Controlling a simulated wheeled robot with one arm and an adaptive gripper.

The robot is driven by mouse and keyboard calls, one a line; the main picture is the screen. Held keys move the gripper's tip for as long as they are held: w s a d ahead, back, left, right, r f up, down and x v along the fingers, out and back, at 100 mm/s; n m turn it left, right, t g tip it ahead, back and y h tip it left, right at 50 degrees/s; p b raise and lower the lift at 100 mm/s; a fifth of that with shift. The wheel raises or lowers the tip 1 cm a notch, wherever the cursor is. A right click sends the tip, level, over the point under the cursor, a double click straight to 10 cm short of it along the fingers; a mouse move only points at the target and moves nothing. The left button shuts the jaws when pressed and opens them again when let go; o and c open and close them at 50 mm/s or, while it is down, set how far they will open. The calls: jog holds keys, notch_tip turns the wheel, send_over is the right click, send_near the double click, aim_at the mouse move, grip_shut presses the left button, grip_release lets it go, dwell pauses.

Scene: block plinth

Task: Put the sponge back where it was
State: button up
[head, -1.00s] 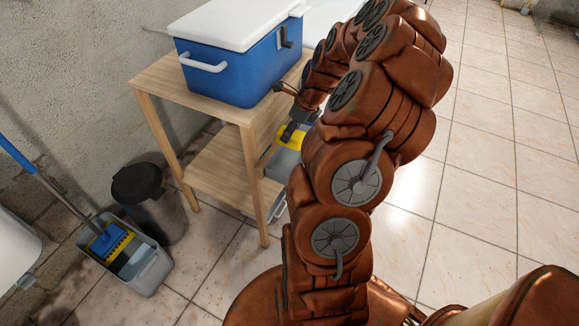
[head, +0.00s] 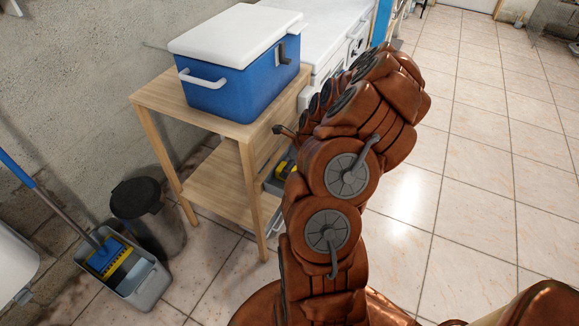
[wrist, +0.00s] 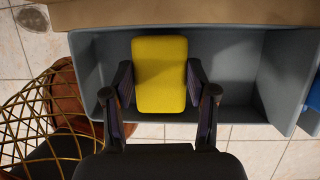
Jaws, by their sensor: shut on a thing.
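The yellow sponge (wrist: 160,75) is a rounded block between the two fingers of my gripper (wrist: 160,92) in the wrist view. The fingers are shut on its left and right sides. Behind it in that view is a grey open container (wrist: 230,85) with low walls and a divider near its right end. I cannot tell whether the sponge touches the container floor. In the head view only a small part of the sponge (head: 285,166) shows beside the wooden shelf unit, in front of the grey container (head: 272,186). My arm hides the rest and the gripper.
A blue cooler with a white lid (head: 236,78) stands on the wooden shelf unit (head: 222,185). A black bin (head: 145,215) and a grey mop bucket (head: 150,285) stand left of it. A gold wire basket (wrist: 38,110) is at the wrist view's left. Tiled floor is clear at right.

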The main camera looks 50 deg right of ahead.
jog(key=o, duration=1.6)
jog(key=v, duration=1.2)
jog(key=s+a+r+n+g, duration=0.15)
jog(key=a+r+n, duration=0.25)
jog(key=a+n, duration=0.6)
jog(key=a+r+n+g, duration=0.2)
jog(key=a+r+n, duration=0.35)
jog(key=a, duration=0.75)
jog(key=s+a+n+g, duration=0.1)
jog(key=s+a+n, duration=0.2)
jog(key=s+n, duration=0.2)
jog(key=s+a+r+n+h, duration=0.1)
jog(key=s+a+n, duration=0.3)
jog(key=s+n, duration=0.2)
jog(key=s+a+r+n+g+h, duration=0.1)
jog(key=s+a+n, duration=0.3)
jog(key=s+n, duration=0.2)
jog(key=shift+s+a+r+g+b, duration=0.1)
jog(key=shift+s+a+g+b, duration=0.1)
jog(key=shift+s, duration=0.3)
jog(key=shift+s+a+r+g+b, duration=0.1)
jog(key=shift+s+g+b, duration=0.05)
jog(key=shift+s, duration=0.35)
